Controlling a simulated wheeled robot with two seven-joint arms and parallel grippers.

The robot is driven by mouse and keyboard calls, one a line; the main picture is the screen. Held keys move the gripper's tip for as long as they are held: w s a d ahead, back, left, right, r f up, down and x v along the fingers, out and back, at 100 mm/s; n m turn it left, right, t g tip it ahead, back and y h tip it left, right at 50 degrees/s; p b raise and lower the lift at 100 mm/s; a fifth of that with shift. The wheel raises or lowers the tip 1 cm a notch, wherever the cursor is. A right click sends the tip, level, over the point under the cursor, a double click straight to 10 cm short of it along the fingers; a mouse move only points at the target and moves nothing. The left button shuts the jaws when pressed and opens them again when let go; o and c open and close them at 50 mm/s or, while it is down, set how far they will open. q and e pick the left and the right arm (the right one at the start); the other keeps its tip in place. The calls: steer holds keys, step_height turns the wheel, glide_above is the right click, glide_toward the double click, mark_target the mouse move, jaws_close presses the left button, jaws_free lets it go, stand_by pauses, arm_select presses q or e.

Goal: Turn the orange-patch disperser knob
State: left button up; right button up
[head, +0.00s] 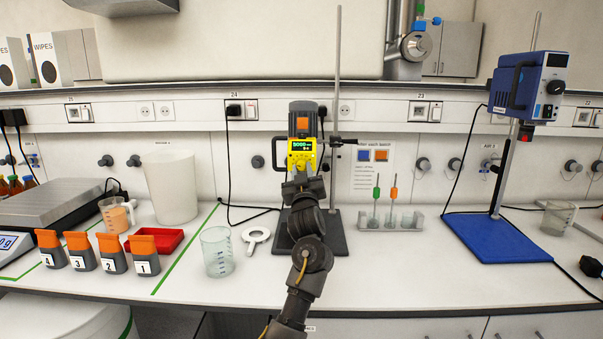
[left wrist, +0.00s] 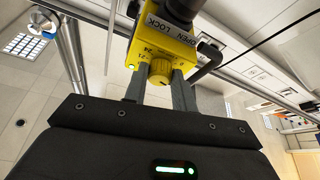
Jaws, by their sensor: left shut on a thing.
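The orange-patch disperser (head: 302,122) hangs on a stand at the middle of the bench. It has a grey top, a square orange patch and a yellow front with a lit display. Its yellow knob (left wrist: 160,72) shows in the left wrist view, below the printed OPEN LOCK marking. My left gripper (left wrist: 160,92) has one finger on each side of the knob and is shut on it. In the head view my left gripper (head: 301,178) reaches up to the front of the disperser and hides the knob area. My right gripper is not in view.
A blue disperser (head: 537,84) stands at the right on a blue base. Several numbered orange-lidded boxes (head: 145,254) stand at the left.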

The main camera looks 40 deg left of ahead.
arm_select(q)
steer(key=n, duration=0.2)
steer(key=n+g+y, duration=0.1)
steer(key=n, duration=0.1)
steer(key=shift+w+d+g, duration=0.15)
steer(key=shift+g, duration=0.15)
steer(key=n+g, duration=0.1)
steer(key=n, duration=0.1)
steer(key=n+g, duration=0.1)
steer(key=n, duration=0.2)
steer(key=shift+d+r+n+y, duration=0.15)
steer(key=shift+n+y, duration=0.15)
steer(key=shift+y, duration=0.1)
steer(key=shift+w+n+g+b, duration=0.1)
steer(key=shift+n+g+b, duration=0.2)
steer(key=shift+n+g, duration=0.6)
steer(key=shift+n, duration=0.5)
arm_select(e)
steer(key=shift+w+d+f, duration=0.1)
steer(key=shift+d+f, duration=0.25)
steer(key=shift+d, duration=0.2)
arm_select(q)
steer(key=shift+r, duration=0.1)
steer(key=o, duration=1)
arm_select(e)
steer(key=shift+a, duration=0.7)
